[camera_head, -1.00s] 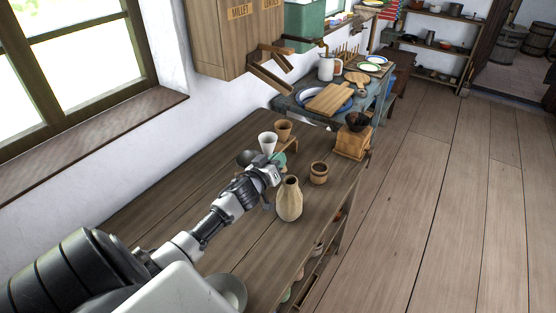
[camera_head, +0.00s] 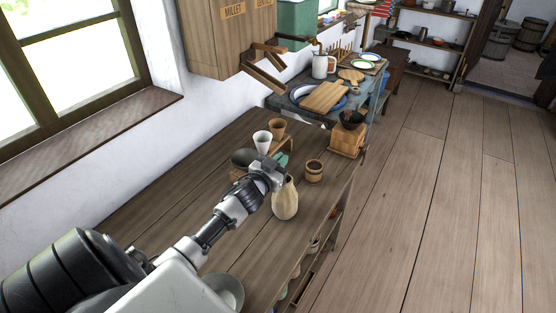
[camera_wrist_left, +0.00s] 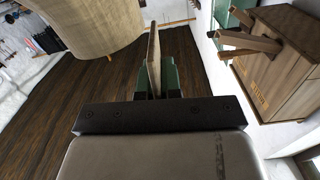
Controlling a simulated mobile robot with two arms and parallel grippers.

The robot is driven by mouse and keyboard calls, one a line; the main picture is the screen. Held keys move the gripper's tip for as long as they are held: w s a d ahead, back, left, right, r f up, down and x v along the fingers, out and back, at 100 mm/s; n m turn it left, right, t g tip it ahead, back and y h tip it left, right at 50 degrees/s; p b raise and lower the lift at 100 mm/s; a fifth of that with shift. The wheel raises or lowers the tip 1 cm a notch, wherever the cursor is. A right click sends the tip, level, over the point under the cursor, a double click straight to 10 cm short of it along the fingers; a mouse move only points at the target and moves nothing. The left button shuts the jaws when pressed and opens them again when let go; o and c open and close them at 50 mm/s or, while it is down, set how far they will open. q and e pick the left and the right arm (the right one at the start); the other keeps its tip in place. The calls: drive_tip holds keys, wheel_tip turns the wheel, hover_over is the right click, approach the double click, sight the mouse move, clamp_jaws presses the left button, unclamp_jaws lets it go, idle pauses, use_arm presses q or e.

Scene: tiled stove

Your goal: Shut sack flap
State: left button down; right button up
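A pale beige sack (camera_head: 285,200), shaped like a vase with a narrow neck, stands upright on the wooden bench. My left gripper (camera_head: 275,176) is at the left of its neck and covers part of its top. In the left wrist view the sack (camera_wrist_left: 92,28) fills the upper left. A thin tan flap (camera_wrist_left: 153,55) stands edge-on between the green fingers of my left gripper (camera_wrist_left: 155,78), which look closed on it. The sack's mouth is hidden behind the gripper in the head view. My right gripper is not in view.
On the bench (camera_head: 190,190) a wooden mug (camera_head: 314,171), a white cup (camera_head: 262,142), a brown cup (camera_head: 278,130) and a grinder (camera_head: 347,140) stand near the sack. A bowl (camera_head: 228,290) lies at the front. A wall cabinet (camera_head: 225,35) hangs above.

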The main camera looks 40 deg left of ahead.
use_arm(q)
drive_tip(key=shift+d+m, duration=0.2)
drive_tip(key=shift+m, duration=0.3)
drive_tip(key=c, duration=1.3)
unclamp_jaws()
drive_tip(key=shift+f, duration=0.1)
drive_tip(key=shift+s, duration=0.35)
drive_tip(key=s+d+b, duration=0.1)
drive_tip(key=s+b, duration=0.1)
drive_tip(key=s, duration=0.8)
